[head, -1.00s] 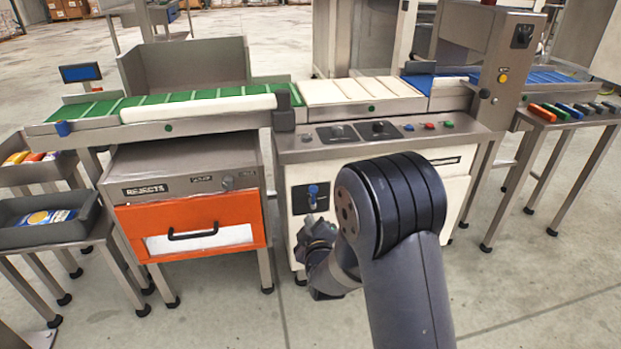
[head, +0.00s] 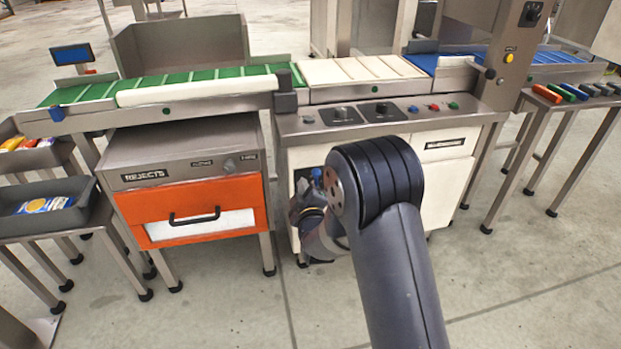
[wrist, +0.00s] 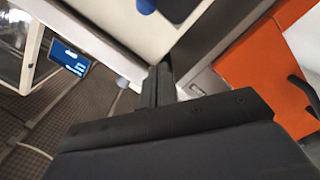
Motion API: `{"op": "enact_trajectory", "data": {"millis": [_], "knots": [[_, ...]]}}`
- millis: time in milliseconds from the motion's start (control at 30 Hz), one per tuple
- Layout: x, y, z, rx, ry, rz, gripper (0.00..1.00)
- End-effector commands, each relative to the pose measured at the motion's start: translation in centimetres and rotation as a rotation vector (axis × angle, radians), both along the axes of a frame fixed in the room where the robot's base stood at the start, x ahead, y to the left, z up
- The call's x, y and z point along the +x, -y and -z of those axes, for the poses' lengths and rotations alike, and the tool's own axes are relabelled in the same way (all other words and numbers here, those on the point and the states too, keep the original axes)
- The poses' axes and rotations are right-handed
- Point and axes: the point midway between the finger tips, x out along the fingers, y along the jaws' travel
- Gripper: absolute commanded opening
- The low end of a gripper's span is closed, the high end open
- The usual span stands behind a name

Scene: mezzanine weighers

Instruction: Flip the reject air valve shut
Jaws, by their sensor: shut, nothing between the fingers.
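The blue-handled valve (head: 316,174) sits on a dark plate on the white cabinet front, right of the orange drawer. In the head view my forearm and gripper cover much of the plate. In the wrist view the rounded blue handle (wrist: 146,5) is cut off by the top edge, beside the dark plate (wrist: 178,10). My gripper (head: 304,194) is in front of the cabinet, close to the valve. Its fingers also show in the wrist view (wrist: 158,84), shut and empty, with the handle beyond them. I cannot tell whether they touch anything, nor the handle's exact angle.
The orange reject drawer (head: 205,212) with a black handle is closed, left of the valve. A green belt (head: 200,79) and a control panel (head: 350,114) with knobs and buttons lie above. A grey tray (head: 82,208) stands at left. The floor in front is clear.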

Motion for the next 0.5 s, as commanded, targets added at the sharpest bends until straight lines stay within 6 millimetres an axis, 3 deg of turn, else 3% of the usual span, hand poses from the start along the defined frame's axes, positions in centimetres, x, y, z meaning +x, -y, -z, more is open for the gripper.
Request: {"op": "enact_trajectory", "data": {"millis": [367,500], "knots": [[6.3,-1.5,0.4,-0.001,0.0,0.0,0.0],[7.1,0.3,1.8,-0.003,-0.002,0.002,0.0]]}}
